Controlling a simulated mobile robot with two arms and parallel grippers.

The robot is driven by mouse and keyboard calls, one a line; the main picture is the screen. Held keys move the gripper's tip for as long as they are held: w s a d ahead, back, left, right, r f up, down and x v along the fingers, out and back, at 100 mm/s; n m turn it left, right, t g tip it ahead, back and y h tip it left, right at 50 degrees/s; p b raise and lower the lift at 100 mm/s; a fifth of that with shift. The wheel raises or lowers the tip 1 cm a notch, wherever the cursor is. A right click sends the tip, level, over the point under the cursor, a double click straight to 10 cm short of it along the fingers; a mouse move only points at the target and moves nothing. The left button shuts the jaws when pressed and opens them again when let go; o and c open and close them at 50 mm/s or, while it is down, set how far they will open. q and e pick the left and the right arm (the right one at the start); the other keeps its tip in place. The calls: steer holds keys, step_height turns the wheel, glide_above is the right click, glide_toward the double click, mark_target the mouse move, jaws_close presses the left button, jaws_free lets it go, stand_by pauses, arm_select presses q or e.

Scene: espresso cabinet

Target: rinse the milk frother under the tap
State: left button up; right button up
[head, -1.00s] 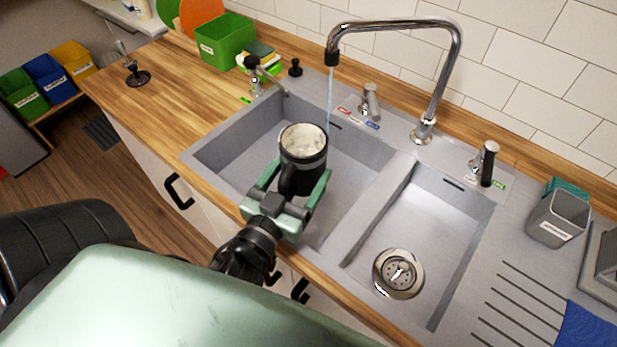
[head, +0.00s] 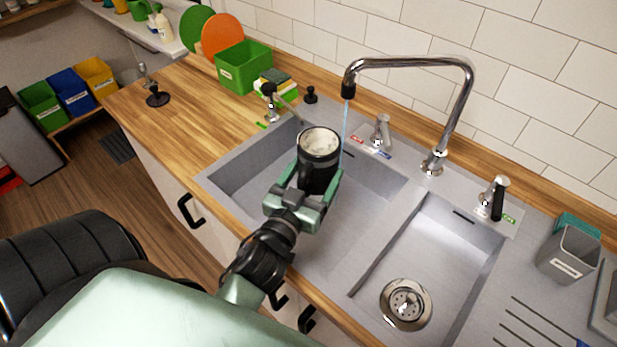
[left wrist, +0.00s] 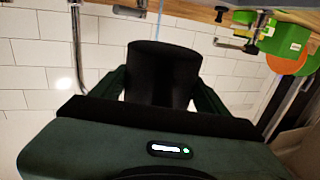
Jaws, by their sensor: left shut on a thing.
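The black milk frother (head: 318,160) is held upright over the left basin, with whitish residue showing at its top. My left gripper (head: 306,185) is shut on it; the left wrist view shows the dark frother (left wrist: 162,75) between my fingers (left wrist: 160,95). The chrome tap (head: 462,90) arches over the sink, and a thin stream of water (head: 345,130) runs from its spout. In the head view the stream passes just right of the frother's rim; I cannot tell whether it touches. My right gripper is not in view.
The left basin (head: 255,160) lies under the frother; the right basin (head: 440,255) has a round drain. A tap lever (head: 380,132) stands behind the divider. A green box (head: 243,68) and sponges stand at the back left. A grey caddy (head: 568,255) is at the right.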

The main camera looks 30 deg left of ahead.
arm_select(q)
steer(key=w+f+b, duration=0.1)
steer(key=w, duration=0.8)
steer(key=shift+w+f, duration=0.15)
steer(key=shift+f, duration=0.15)
stand_by(0.6)
steer(key=shift+d, duration=0.6)
steer(key=shift+a, duration=0.2)
steer(key=shift+a, duration=0.45)
steer(key=shift+s+p, duration=0.45)
steer(key=shift+s, duration=3.6)
